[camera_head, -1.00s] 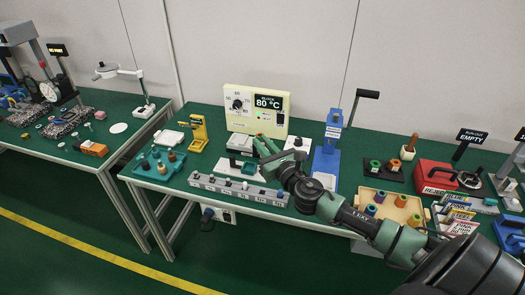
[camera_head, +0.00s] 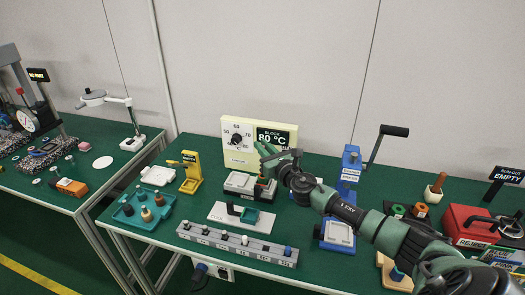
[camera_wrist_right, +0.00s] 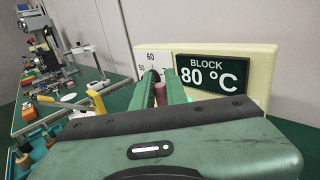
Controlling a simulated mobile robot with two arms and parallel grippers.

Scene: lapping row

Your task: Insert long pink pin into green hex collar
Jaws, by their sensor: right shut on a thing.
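My right gripper (camera_head: 264,150) is in front of the cream control panel, above the grey block unit. In the right wrist view its two green fingers (camera_wrist_right: 160,90) are shut on a pink cylinder, the pink pin (camera_wrist_right: 160,94), of which only a short part shows. The pin's lower end is hidden. In the head view the pin cannot be made out. A small green collar (camera_head: 398,211) sits on a dark board at the right; it is too small to tell whether it is hexagonal. My left gripper is not in view.
The control panel (camera_head: 238,159) reads 80 °C, with the grey block unit (camera_head: 240,186) below it. In front are a white plate (camera_head: 225,216) and a long grey rail (camera_head: 215,239). A blue lever press (camera_head: 351,165) stands right. A teal tray (camera_head: 128,217) is left.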

